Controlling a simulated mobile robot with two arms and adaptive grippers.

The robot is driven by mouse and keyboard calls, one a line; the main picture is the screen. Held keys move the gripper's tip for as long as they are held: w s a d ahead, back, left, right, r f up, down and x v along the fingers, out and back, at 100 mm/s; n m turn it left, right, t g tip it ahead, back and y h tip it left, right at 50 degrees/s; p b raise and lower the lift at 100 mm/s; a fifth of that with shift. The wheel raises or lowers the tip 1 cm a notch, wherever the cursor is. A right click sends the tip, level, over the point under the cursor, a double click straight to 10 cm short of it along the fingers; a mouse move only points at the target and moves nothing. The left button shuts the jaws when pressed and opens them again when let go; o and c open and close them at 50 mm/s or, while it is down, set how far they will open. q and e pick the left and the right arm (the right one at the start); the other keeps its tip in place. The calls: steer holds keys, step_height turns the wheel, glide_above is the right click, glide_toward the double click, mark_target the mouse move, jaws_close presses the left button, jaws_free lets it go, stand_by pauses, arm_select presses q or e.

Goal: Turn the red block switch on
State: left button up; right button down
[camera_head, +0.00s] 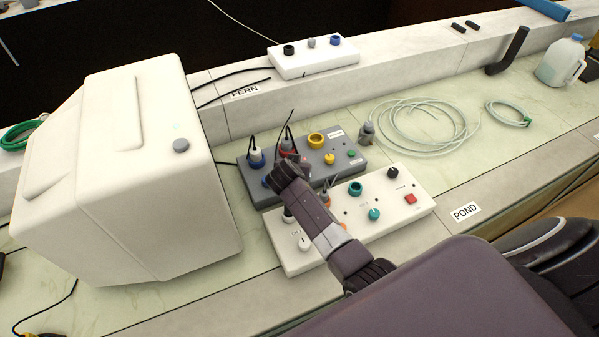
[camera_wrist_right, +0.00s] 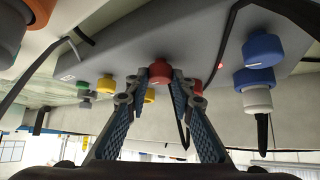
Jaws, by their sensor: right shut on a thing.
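A red switch knob (camera_wrist_right: 160,70) with a small pale mark sits on the grey panel and shows between my right fingertips in the right wrist view. My right gripper (camera_wrist_right: 160,80) is shut on it, one finger on each side. In the head view my right gripper (camera_head: 284,173) is over the left part of the grey panel (camera_head: 345,165) and hides this knob. I cannot tell the knob's on or off position. My left gripper is not in view.
A white panel (camera_head: 425,206) with a red square button (camera_head: 410,198) lies in front. A big white housing (camera_head: 125,165) stands left. Coiled tubing (camera_head: 425,125) lies right.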

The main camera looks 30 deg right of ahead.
steer(key=shift+w+a+f+m+g+h+b, duration=0.1)
steer(key=shift+m+g+h+b, duration=0.45)
steer(key=shift+m+b, duration=0.5)
steer(key=c, duration=1.7)
jaws_free()
steer(key=shift+o, duration=0.2)
steer(key=shift+r, duration=0.2)
step_height(320, 180, up, 10)
